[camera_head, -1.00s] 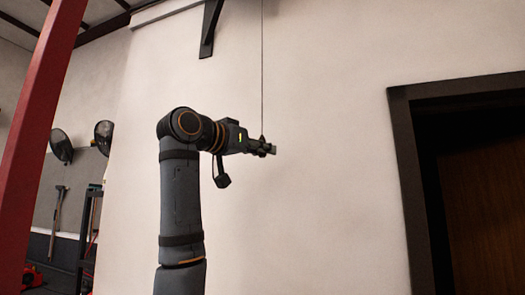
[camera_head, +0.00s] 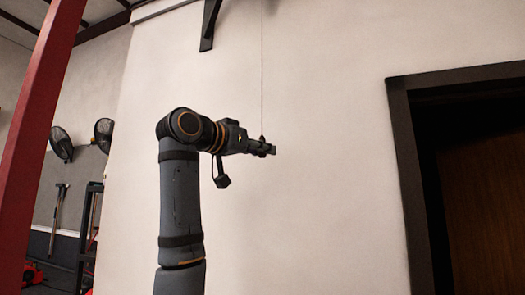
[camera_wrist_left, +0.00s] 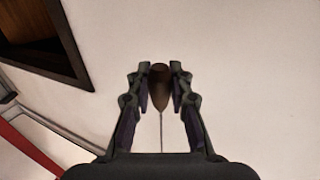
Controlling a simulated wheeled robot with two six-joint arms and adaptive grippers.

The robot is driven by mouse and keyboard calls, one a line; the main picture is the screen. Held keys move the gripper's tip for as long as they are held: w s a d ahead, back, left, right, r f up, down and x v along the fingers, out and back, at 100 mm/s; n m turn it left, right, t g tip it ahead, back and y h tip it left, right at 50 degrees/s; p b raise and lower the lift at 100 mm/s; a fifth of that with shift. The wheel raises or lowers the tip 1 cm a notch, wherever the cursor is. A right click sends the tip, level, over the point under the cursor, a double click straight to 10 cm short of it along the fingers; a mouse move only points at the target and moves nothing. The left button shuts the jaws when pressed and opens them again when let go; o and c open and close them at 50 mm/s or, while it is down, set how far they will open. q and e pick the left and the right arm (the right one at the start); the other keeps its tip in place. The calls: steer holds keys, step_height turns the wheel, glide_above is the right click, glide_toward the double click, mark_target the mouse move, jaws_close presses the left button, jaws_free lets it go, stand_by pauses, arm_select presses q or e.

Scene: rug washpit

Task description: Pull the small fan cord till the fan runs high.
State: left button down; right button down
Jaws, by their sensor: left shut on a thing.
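The fan cord (camera_head: 262,70) hangs straight down in front of the pale wall in the head view. Its lower end meets my left gripper (camera_head: 268,149). In the left wrist view a brown, tapered pull knob (camera_wrist_left: 160,84) sits between the two fingers of my left gripper (camera_wrist_left: 160,70), with the thin cord (camera_wrist_left: 161,130) running from its narrow end. The fingers are shut on the knob. The small fan that this cord works is out of view above. My right gripper is not in view.
A dark bracket (camera_head: 209,24) is fixed high on the wall. A dark-framed doorway (camera_head: 405,160) stands at the right. A red post (camera_head: 40,130) slants at the left, with two round black fans (camera_head: 60,146) behind it. The wall between is bare.

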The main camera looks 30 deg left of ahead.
mark_target(262, 138)
arm_select(q)
steer(key=shift+r+p, duration=1.4)
steer(key=shift+r, duration=0.2)
steer(key=c, duration=1.2)
jaws_free()
steer(key=shift+o, duration=0.2)
